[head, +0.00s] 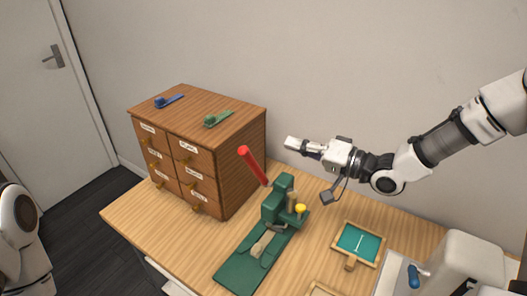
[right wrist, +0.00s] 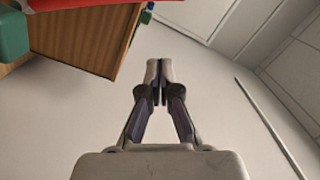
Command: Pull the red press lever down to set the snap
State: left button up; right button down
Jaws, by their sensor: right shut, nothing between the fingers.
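The red press lever (head: 253,166) sticks up and to the left from the green snap press (head: 277,203), which stands on the wooden table. My left gripper is out of view.
A wooden drawer cabinet (head: 240,163) stands left of the lever, with a blue and a green stapler-like item on top. A teal-lined wooden tray (head: 359,243) lies right of the press. A white machine with a blue handle (head: 413,276) stands at the front right.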

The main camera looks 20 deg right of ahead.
aim_at(257, 169)
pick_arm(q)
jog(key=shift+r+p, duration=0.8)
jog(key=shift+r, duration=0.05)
pick_arm(e)
jog(key=w+a+f, duration=0.2)
jog(key=a, duration=0.5)
jog(key=shift+w, duration=0.4)
jog(key=shift+w+f, duration=0.1)
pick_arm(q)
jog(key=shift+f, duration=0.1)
